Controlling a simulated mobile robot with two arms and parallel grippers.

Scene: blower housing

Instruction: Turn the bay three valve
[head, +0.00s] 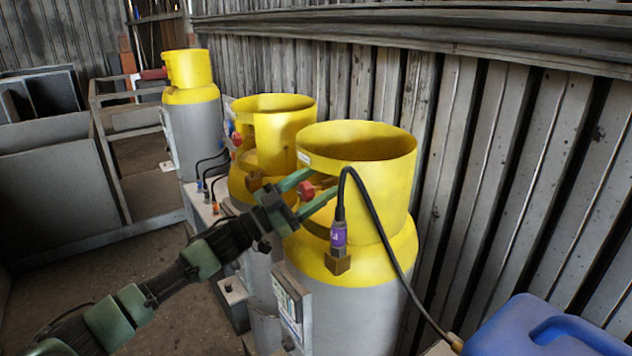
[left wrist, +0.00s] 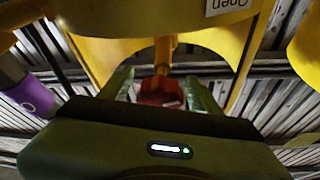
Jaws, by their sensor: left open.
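The nearest gas cylinder, with a yellow collar (head: 385,185) and grey body, stands in the middle of the head view. Its red valve knob (head: 306,190) sits in the collar's opening. My left gripper (head: 320,184) is open, with its green fingers on either side of this knob. In the left wrist view the red knob (left wrist: 160,90) lies between the two fingertips (left wrist: 160,86), on a yellow-brown stem. Whether the fingers touch it is unclear. An upside-down "Open" label (left wrist: 230,5) shows on the collar. No bay number is readable. My right gripper is out of view.
A purple connector (head: 339,235) with a black hose (head: 385,235) stands close right of the gripper. A second yellow-collared cylinder (head: 285,130) is just behind, and a third (head: 192,120) farther off. A blue container (head: 540,330) is at lower right. Corrugated wall runs behind.

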